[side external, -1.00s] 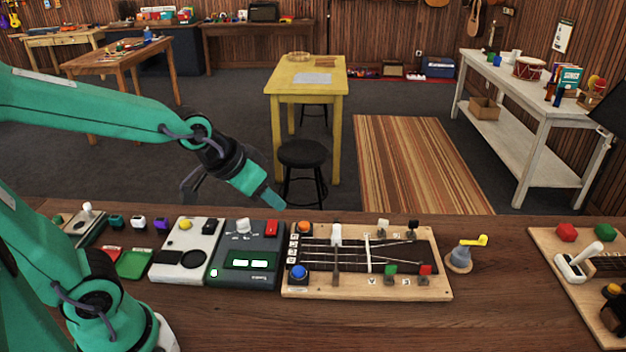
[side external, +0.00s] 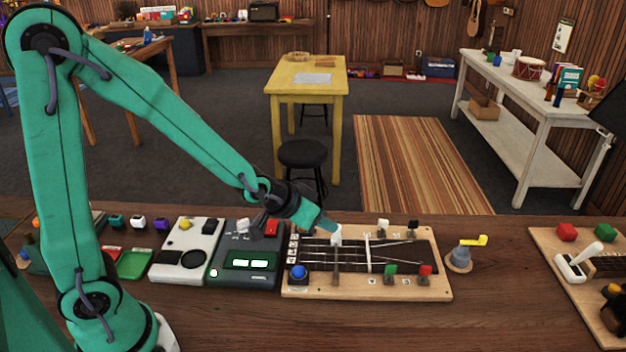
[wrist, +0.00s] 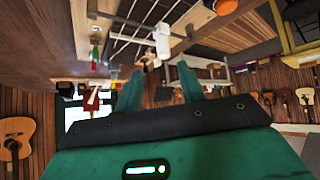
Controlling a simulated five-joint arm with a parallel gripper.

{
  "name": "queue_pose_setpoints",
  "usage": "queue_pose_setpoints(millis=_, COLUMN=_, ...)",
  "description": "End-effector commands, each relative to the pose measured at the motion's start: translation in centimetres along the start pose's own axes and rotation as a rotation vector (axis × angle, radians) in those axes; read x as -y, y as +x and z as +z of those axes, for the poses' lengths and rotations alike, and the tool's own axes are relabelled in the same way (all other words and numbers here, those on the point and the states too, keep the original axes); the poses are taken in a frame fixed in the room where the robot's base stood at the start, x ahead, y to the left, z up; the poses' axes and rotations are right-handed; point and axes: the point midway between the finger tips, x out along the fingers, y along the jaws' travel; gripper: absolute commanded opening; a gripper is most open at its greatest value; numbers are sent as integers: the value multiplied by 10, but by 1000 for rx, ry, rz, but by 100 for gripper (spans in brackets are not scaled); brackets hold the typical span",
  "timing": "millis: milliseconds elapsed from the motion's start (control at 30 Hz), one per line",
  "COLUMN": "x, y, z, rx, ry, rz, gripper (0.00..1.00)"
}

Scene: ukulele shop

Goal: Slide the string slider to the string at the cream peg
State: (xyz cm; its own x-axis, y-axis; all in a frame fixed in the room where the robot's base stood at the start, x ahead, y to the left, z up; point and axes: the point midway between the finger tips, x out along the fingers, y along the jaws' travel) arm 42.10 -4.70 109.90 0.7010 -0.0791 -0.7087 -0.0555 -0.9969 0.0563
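The string slider, with a white handle (side external: 336,239), stands on the left part of the dark strung panel of the wooden board (side external: 330,292). In the wrist view the white slider (wrist: 162,42) is just beyond my fingertips. The cream peg (side external: 383,224) is at the board's far edge, right of the slider. Green (side external: 390,270) and red (side external: 425,270) pegs are along the near edge. My gripper (side external: 327,226) is close to the slider's top on its upper left. In the wrist view its two fingers (wrist: 159,74) are apart with nothing held between them. Contact with the slider cannot be told.
A blue button (side external: 298,272) is at the board's near left. An orange knob (wrist: 226,6) shows in the wrist view. A dark device (side external: 247,270) stands left of the board, and a yellow-handled crank (side external: 462,257) on the right. The counter in front is clear.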

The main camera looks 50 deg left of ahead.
Motion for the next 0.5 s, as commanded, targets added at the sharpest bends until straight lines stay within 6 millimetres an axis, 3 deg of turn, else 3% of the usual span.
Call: queue_pose_setpoints(millis=500, x=2, y=19, z=0, rx=3, ry=0, rz=-3, gripper=39)
